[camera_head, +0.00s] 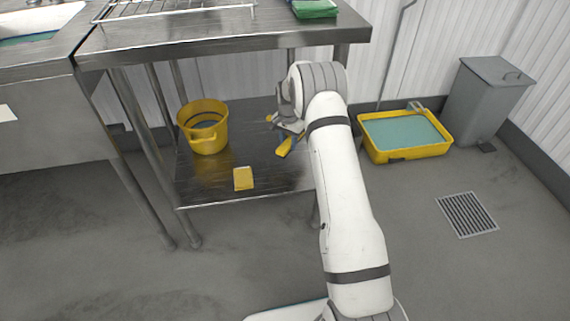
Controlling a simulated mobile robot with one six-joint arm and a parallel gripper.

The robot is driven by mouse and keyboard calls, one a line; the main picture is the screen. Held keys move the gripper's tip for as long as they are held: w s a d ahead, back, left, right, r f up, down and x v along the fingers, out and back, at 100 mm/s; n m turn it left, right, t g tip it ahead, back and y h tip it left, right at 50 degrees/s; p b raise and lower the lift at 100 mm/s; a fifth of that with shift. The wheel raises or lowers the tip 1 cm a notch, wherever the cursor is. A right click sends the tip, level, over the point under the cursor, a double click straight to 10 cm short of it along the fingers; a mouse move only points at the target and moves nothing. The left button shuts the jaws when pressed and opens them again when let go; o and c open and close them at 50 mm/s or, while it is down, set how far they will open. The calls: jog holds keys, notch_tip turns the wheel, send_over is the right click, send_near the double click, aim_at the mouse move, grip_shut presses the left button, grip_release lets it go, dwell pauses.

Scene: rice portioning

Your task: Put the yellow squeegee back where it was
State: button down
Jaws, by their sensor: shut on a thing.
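My gripper (287,130) is at the end of my white arm, over the right part of the lower shelf of the steel table. It is shut on the yellow squeegee (284,148), whose yellow parts show below and to the left of the jaws. A dark blue bit shows beside the yellow. The jaws and my arm hide much of the squeegee. I cannot tell whether it touches the shelf (205,184).
A yellow bucket (205,140) stands on the shelf at the left. A flat yellow block (243,179) lies near its front edge. Table legs (150,158) frame the shelf. A yellow tray (408,153) of greenish liquid and a grey bin (482,103) stand right of my arm.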

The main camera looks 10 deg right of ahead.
aim_at(288, 167)
jog(key=shift+w+f, duration=0.35)
jog(key=shift+d+f+b, duration=0.1)
jog(key=shift+f+b, duration=0.25)
notch_tip(288, 167, down, 9)
jog(key=b, duration=0.3)
jog(key=shift+r, duration=0.1)
jog(key=shift+f+b, duration=0.2)
jog(key=shift+b, duration=0.1)
jog(key=c, duration=1)
grip_release()
